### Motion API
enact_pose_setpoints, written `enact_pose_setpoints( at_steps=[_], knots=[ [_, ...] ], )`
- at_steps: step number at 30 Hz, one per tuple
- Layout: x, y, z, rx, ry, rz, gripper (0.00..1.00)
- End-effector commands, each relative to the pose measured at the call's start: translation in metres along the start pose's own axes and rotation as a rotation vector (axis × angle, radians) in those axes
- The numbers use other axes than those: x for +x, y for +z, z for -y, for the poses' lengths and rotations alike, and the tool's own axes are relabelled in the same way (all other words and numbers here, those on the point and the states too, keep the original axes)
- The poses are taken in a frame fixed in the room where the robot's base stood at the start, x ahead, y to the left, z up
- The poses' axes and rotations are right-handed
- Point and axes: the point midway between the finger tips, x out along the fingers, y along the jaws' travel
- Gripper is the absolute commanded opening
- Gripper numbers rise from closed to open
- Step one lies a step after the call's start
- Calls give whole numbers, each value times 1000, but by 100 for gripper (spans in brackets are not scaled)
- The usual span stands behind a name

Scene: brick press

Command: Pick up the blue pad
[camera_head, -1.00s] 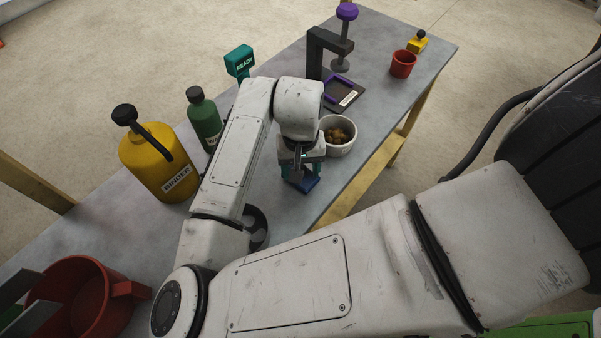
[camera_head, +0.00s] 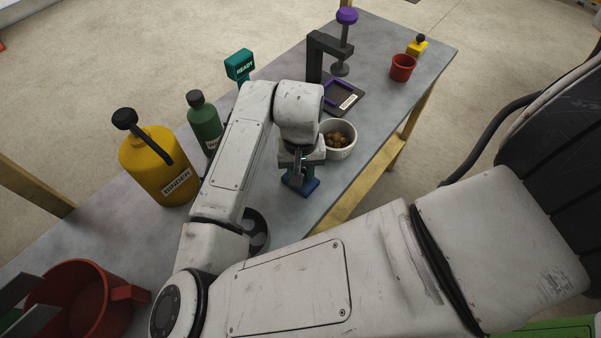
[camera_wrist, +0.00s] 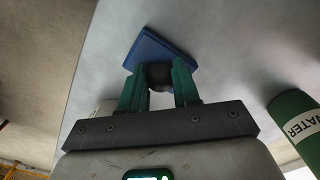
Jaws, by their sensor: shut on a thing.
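The blue pad (camera_head: 301,185) is a flat blue block below my gripper (camera_head: 301,166) in the head view, near the table's right edge. In the wrist view the blue pad (camera_wrist: 160,49) lies just past the fingertips, with a dark rounded knob (camera_wrist: 159,76) on it. The green fingers of my gripper (camera_wrist: 159,84) are shut on this knob, one on each side. My wrist hides part of the pad in the head view. I cannot tell whether the pad touches the table.
A white bowl (camera_head: 350,150) of brown lumps stands close to my gripper's right. Behind it is the press (camera_head: 316,55) with a purple-edged mould. A green water bottle (camera_head: 205,125) and yellow binder jug (camera_head: 150,180) stand left. A red pot (camera_head: 75,300) is front left.

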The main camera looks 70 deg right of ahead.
Motion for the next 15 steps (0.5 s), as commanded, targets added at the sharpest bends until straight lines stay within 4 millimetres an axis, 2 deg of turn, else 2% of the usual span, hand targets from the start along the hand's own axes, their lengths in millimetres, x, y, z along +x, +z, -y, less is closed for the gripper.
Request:
enact_pose_setpoints(
  at_steps=[5, 9, 15],
  knots=[
    [-9, 0, 0, 2, 0, -1, 0],
    [-29, -1, 0, 4, -1, -5, 0],
    [-76, 32, -21, 5, -1, -5, 0]
  ],
)
